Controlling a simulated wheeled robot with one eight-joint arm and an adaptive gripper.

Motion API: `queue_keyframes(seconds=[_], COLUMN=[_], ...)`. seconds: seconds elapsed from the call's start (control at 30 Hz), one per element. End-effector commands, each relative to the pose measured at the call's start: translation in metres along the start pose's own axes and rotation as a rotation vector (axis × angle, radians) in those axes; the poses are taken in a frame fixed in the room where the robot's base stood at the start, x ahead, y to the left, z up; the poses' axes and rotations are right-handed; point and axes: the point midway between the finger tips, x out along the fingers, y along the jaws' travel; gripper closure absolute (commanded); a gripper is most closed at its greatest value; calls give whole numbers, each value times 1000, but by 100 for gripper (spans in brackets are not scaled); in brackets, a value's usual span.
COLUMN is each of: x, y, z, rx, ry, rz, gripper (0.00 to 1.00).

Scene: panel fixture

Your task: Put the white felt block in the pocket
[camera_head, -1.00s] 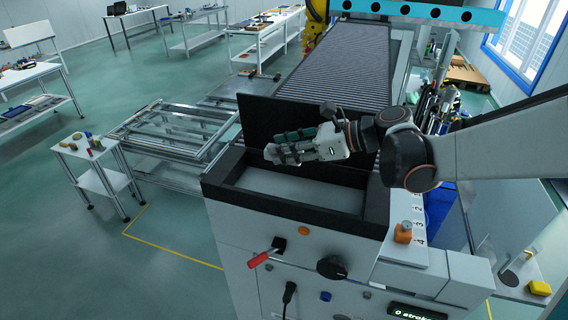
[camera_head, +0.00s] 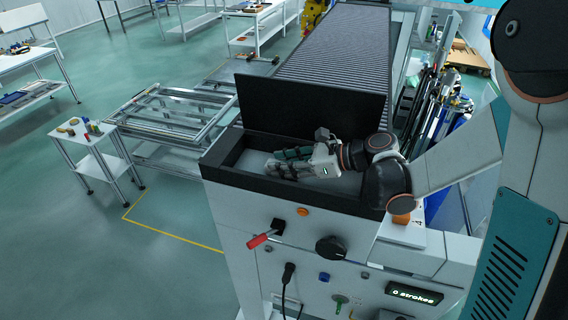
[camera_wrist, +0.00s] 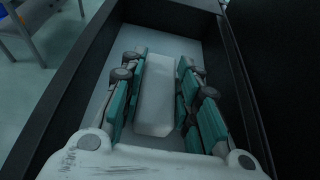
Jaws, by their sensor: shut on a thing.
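The white felt block (camera_wrist: 155,100) lies lengthwise between the two teal-padded fingers of my gripper (camera_wrist: 157,68) in the wrist view. My gripper is shut on it. In the head view my gripper (camera_head: 283,162) reaches from the right into the open, black-rimmed recess (camera_head: 290,186) at the top of the panel fixture. The wrist view shows the recess's dark side wall (camera_wrist: 62,92) and pale floor around the fingers. The block cannot be made out in the head view, and I cannot tell whether it touches the floor. No other pocket is clear.
A black upright plate (camera_head: 312,108) stands behind the recess. On the fixture's front are a red-handled lever (camera_head: 258,240), a black knob (camera_head: 331,247) and a "0 strokes" display (camera_head: 412,295). A small side table (camera_head: 88,135) with several items stands left.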

Motion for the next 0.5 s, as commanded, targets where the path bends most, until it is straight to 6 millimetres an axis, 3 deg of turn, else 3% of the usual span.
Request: queue_keyframes(seconds=[0.17, 0.2, 0.27, 0.5], x=[1, 1, 1, 1], y=[0, 0, 0, 0], z=[-3, -2, -2, -2], rx=[0, 0, 0, 0], ry=[0, 0, 0, 0], rz=[0, 0, 0, 0], gripper=[91, 66, 53, 51])
